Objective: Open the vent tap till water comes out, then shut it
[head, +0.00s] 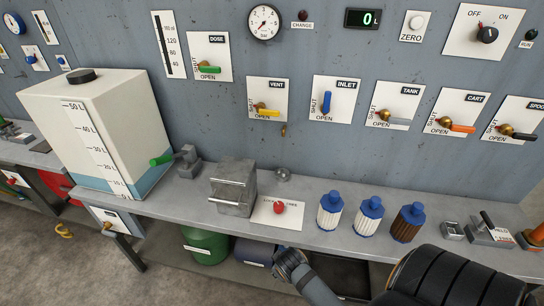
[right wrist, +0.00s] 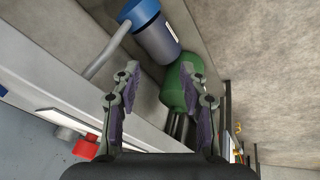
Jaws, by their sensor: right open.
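The vent tap (head: 267,111) is on the back wall panel under a VENT label. Its yellow lever lies roughly level, along the word OPEN at the bottom of its plate. A small brass outlet (head: 283,130) shows below it, and I can make out no water there. My right gripper (head: 288,262) is low at the front edge of the bench, well below the vent tap and apart from it. In the right wrist view my right gripper (right wrist: 165,75) is open, with nothing between its fingers. My left gripper is not in view.
A white tank (head: 85,125) with blue liquid low in it stands at the left. A grey metal block (head: 233,187), a red knob (head: 279,207) and bottles with blue caps (head: 330,212) stand on the bench. A green container (head: 205,245) sits underneath.

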